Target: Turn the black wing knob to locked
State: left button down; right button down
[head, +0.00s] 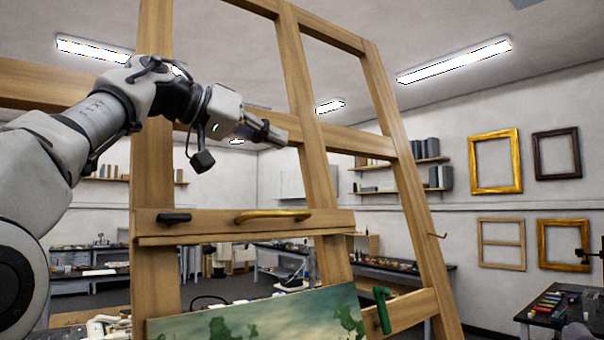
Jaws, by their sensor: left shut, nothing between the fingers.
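The black wing knob (174,217) sits on the left part of the wooden easel's lower crossbar (215,225). Its wing looks roughly horizontal; I cannot read any locked marking. My left gripper (280,137) is shut and empty. It is up and to the right of the knob in the head view, in front of the upper crossbar and apart from the knob. My right gripper is not in view.
A brass handle (272,215) is on the same crossbar, right of the knob. A green handle (383,310) is lower right. A landscape painting (270,318) stands below the crossbar. The easel's uprights (155,270) flank the space. Worktables lie behind.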

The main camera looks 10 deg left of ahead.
aim_at(170, 218)
jog(key=k, duration=1.5)
